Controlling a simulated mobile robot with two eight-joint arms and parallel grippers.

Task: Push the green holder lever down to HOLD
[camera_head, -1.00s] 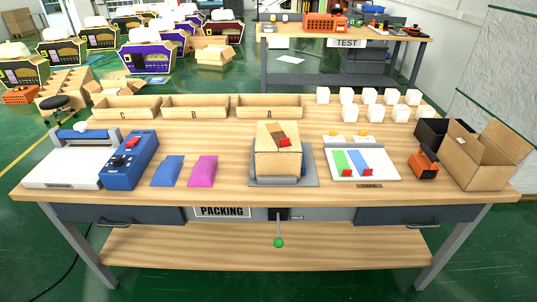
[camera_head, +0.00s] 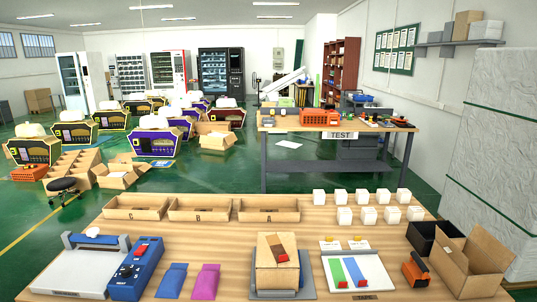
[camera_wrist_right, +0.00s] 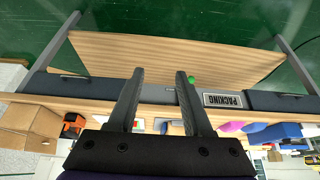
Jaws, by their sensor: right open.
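The holder lever's green knob (camera_wrist_right: 191,79) shows in the right wrist view, where the bench appears upside down. The lever's rod is mostly hidden behind a finger. My right gripper (camera_wrist_right: 159,72) is open with nothing between its fingers. The knob lies just right of the right-hand fingertip in that view, outside the gap; I cannot tell if they touch. In the head view the lever and both grippers are out of frame.
The PACKING sign (camera_wrist_right: 223,100) is on the bench front beside the lever. In the head view, a blue heat sealer (camera_head: 136,272), a white board with coloured strips (camera_head: 378,270) and an orange tape dispenser (camera_head: 416,269) stand on the bench (camera_head: 225,240). Floor lies below the bench.

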